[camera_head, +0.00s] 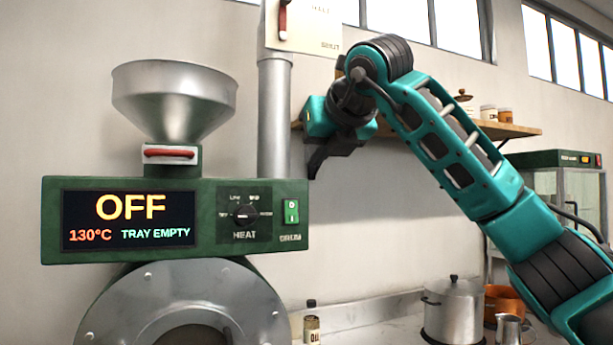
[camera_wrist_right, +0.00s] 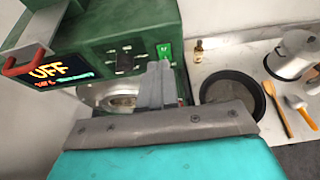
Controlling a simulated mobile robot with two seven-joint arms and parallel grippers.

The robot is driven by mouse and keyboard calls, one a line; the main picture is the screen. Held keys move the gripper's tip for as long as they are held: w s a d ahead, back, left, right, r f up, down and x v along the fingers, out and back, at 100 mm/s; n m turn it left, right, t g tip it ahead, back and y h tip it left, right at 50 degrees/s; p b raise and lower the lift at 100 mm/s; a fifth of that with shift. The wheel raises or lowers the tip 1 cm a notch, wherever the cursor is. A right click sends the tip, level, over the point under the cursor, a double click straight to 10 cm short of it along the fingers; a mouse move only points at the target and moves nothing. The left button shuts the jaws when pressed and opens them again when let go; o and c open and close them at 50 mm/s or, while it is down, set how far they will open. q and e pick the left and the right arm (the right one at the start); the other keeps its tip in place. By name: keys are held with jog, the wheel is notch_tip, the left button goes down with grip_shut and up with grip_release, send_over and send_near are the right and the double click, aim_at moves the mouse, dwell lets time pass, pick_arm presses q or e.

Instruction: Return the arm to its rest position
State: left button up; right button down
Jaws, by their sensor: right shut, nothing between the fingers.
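My right arm comes in from the right in the head view, raised and bent. Its gripper (camera_head: 315,165) hangs just right of the roaster's control panel, in front of the wall. The gripper is shut and empty. In the wrist view the shut fingers (camera_wrist_right: 156,85) stand in front of the green roaster (camera_wrist_right: 150,20). The roaster also shows in the head view (camera_head: 215,190). Its display (camera_head: 128,220) reads OFF, 130°C, TRAY EMPTY. The green drum switch (camera_head: 291,212) is close below the gripper. My left gripper is not in view.
A metal hopper (camera_head: 172,95) tops the roaster, and a vertical pipe (camera_head: 275,120) stands behind it. A shelf (camera_head: 510,130) runs behind my arm. A lidded pot (camera_head: 454,312) stands on the counter. The wrist view shows a dark pan (camera_wrist_right: 232,90) and a wooden spoon (camera_wrist_right: 277,105).

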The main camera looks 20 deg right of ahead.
jog(key=shift+v, duration=0.8)
jog(key=shift+r, duration=0.15)
